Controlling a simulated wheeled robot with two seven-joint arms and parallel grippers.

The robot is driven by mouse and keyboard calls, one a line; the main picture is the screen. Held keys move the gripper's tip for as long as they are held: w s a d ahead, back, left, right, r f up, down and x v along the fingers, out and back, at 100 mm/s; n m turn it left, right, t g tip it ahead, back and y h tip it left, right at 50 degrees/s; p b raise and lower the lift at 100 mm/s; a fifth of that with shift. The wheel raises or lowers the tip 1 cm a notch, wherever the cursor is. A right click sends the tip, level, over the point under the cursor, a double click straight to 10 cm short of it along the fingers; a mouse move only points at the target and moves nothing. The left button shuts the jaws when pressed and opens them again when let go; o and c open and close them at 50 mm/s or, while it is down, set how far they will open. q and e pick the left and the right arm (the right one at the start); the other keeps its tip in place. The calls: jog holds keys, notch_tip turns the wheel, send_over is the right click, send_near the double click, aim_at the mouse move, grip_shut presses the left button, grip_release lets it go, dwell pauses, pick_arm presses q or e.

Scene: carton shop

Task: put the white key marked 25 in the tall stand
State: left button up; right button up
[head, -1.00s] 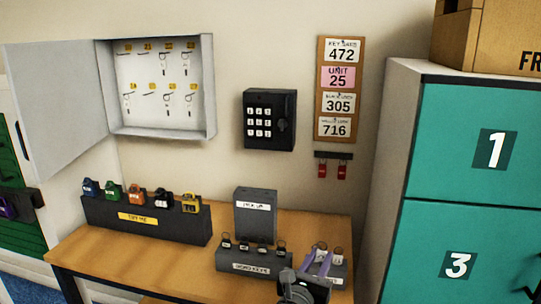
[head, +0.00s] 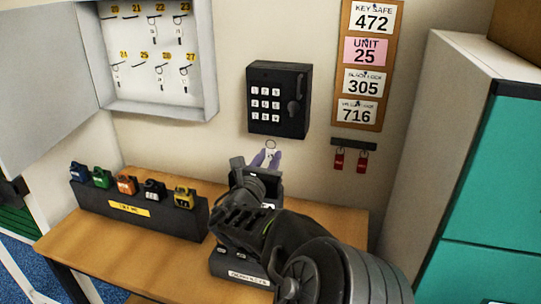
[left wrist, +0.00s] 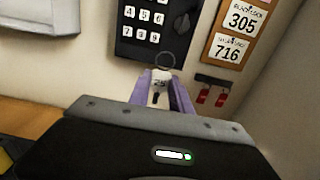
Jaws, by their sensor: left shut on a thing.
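My left gripper (head: 266,160) has its pale purple fingers shut on a white key (left wrist: 161,88) with a round metal ring (left wrist: 165,61) at its top. The key is held upright, and its marking is not readable here. In the head view the ring (head: 270,144) shows just below the keypad. The tall stand (head: 272,188), dark grey with a white label, is below the fingers and largely hidden by my gripper and wrist. I cannot tell how far the key is from it. My right gripper is not in view.
A low key stand (head: 228,264) is partly covered by my arm. A rack of coloured padlocks (head: 90,205) stands left on the wooden table (head: 120,255). A black keypad safe (head: 280,98), open key cabinet (head: 207,60), notice board (head: 360,95) and red tags (head: 350,160) are on the wall.

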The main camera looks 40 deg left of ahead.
pick_arm(q)
jog(key=shift+f, duration=0.15)
jog(key=shift+f+b, duration=2.6)
jog(key=shift+f, duration=0.1)
jog(key=shift+f+b, duration=1.45)
jog(key=shift+f, duration=0.35)
dwell(1.1)
jog(key=o, duration=1.1)
jog(key=shift+c, duration=0.2)
